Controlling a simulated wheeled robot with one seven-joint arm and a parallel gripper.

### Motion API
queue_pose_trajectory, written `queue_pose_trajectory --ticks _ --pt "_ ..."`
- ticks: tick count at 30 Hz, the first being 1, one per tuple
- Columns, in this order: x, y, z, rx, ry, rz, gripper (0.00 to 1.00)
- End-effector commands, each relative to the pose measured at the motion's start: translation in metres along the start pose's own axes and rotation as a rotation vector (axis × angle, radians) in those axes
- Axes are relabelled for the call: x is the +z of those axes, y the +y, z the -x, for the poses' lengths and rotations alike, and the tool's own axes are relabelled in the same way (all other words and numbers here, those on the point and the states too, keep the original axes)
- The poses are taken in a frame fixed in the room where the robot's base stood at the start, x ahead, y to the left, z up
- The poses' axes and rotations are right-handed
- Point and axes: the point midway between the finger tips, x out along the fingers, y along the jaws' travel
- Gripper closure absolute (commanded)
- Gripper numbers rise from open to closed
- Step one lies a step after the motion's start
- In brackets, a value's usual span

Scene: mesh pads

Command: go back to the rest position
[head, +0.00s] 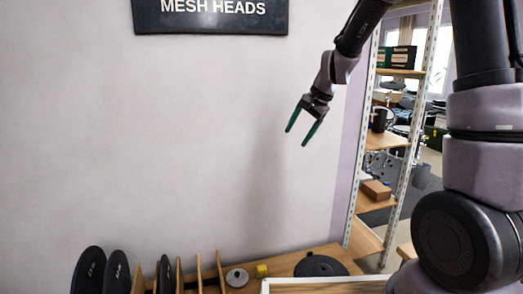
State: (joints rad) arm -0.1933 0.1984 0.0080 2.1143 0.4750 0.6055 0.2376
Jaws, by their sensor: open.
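My gripper (300,127) hangs in free air in front of the pale wall, right of the picture's middle. Its two green-tipped fingers point down and left and stand apart, with nothing between them. It is well above the wooden table (281,268) and touches nothing. My arm comes down to it from the upper right.
Below, several black round mesh pads (117,272) stand upright, some between wooden dividers (199,272). A grey disc (237,277), a small yellow block (262,270) and a flat black disc (320,265) lie on the table. A shelf rack (407,140) stands at the right.

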Motion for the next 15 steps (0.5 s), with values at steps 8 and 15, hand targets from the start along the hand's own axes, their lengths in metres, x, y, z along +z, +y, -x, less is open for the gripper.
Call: queue_pose_trajectory --ticks 8,15 --pt "0.028 0.039 0.130 -0.039 0.113 0.172 0.26" --pt "0.066 0.095 0.208 -0.031 0.227 0.307 0.26"
